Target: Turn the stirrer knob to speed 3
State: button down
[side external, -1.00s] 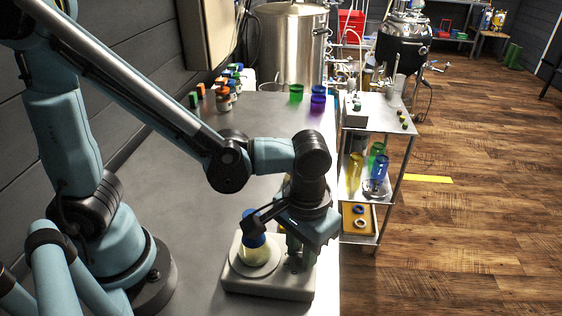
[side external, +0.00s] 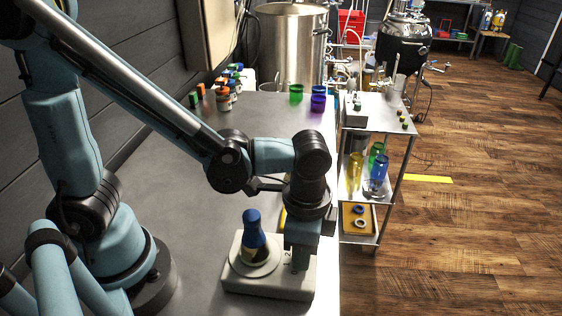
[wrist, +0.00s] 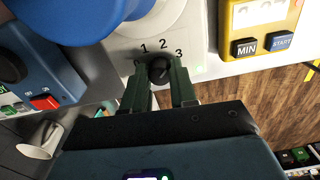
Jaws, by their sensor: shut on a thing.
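The stirrer (side external: 268,288) is a pale, flat-topped unit near the front of the table. A bottle with a blue cap (side external: 254,232) stands on its round plate. In the wrist view the dark stirrer knob (wrist: 159,71) sits below the printed numbers 1, 2 and 3. My gripper (wrist: 161,82) has its two green fingers on either side of the knob and is shut on it. I cannot clearly tell which number the knob's pointer faces. In the side view my wrist hides the knob.
A yellow timer (wrist: 262,28) with MIN and START buttons is close beside the stirrer. A white cup (wrist: 38,145) shows at the lower left of the wrist view. Small bottles (side external: 222,98) and coloured cups (side external: 318,103) stand farther back. A metal cart (side external: 380,115) stands right of the table.

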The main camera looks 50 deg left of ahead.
jog(key=shift+m, duration=2)
jog(key=c, duration=1.2)
grip_release()
notch_tip(320, 180, up, 12)
jog(key=shift+r, duration=0.1)
